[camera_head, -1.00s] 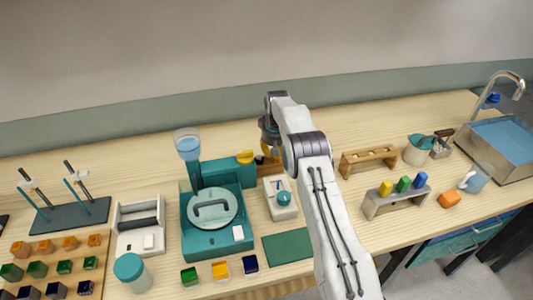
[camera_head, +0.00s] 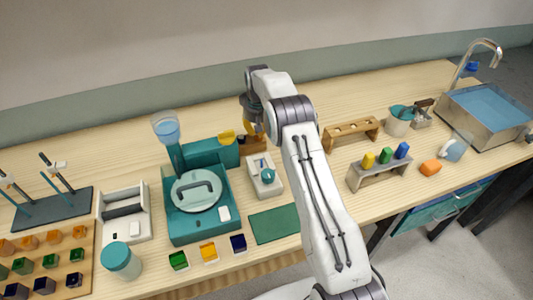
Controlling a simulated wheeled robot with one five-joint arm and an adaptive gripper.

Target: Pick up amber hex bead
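An orange block with angled faces (camera_head: 430,167) lies on the bench at the right, beside the grey stand; it may be the amber hex bead, but its shape is too small to be sure. A yellow-amber block (camera_head: 208,252) sits at the front edge between a green and a dark blue one. My gripper end (camera_head: 251,125) hangs over the back middle of the bench, far left of the orange block. Its fingers are not clear, and a brown-amber thing shows just below it.
A teal machine (camera_head: 200,215) and a white scale-like device (camera_head: 125,212) stand left of my arm. A grey stand (camera_head: 380,175) with coloured pegs, a wooden rack (camera_head: 350,133) and a sink (camera_head: 490,110) are at the right. A green mat (camera_head: 273,224) lies bare.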

